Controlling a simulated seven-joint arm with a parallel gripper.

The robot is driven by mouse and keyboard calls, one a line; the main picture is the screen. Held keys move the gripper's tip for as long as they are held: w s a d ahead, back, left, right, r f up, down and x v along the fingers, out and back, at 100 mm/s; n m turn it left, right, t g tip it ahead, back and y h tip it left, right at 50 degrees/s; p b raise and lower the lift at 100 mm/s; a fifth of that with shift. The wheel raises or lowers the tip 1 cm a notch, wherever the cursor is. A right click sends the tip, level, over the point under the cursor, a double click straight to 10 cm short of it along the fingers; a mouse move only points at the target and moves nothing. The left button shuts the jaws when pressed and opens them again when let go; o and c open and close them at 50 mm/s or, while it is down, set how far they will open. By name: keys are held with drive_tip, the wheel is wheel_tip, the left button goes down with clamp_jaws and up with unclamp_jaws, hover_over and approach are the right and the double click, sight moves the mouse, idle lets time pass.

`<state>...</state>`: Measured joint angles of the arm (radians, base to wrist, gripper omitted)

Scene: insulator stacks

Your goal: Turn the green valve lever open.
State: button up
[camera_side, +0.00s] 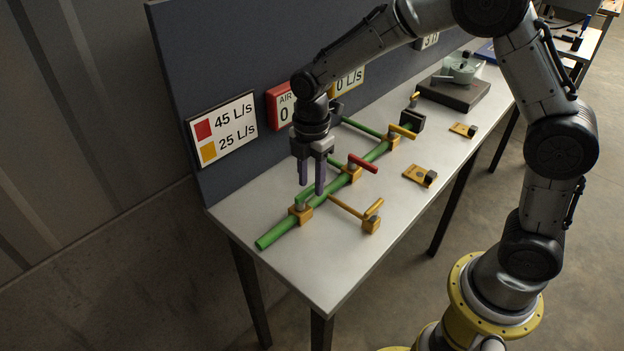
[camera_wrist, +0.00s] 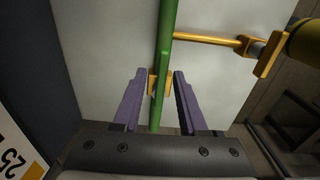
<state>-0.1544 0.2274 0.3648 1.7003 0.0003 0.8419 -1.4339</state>
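The green valve lever (camera_wrist: 161,68) appears in the wrist view as a green bar lined up along the green pipe, over a yellow valve block (camera_wrist: 152,84). In the side view the green lever (camera_side: 305,194) shows in part above the near valve block (camera_side: 300,213), partly hidden by a finger. My gripper (camera_side: 311,188) points down above this valve, with its purple fingers apart. In the wrist view my gripper (camera_wrist: 160,72) has one finger on each side of the lever and pipe, with gaps visible. I cannot tell the exact height of the fingertips over the lever.
The green pipe (camera_side: 273,237) runs along the table (camera_side: 330,270). A red lever (camera_side: 363,164) and a yellow lever (camera_side: 403,131) sit on farther valves. A yellow branch pipe (camera_side: 346,207) lies right of my gripper. A sign (camera_side: 223,128) hangs on the back panel.

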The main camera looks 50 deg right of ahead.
idle(0.3)
wheel_tip(320, 180, up, 14)
drive_tip(key=shift+f, duration=0.15)
idle(0.4)
drive_tip(key=shift+d, duration=0.1)
wheel_tip(320, 180, up, 5)
drive_tip(key=t, duration=0.1)
hover_over(312, 186)
drive_tip(key=s+d, duration=0.2)
drive_tip(key=s, duration=0.1)
drive_tip(key=s+d+r+m+t, duration=0.2)
drive_tip(key=s+d+r+m, duration=0.15)
drive_tip(key=s, duration=0.55)
drive_tip(key=s+f+m+t, duration=0.2)
drive_tip(key=s+f+m, duration=0.5)
drive_tip(key=s+m, duration=0.4)
drive_tip(key=m, duration=0.3)
drive_tip(key=shift+s+d+f+m+t, duration=0.3)
drive_tip(key=shift+d+f+m, duration=0.05)
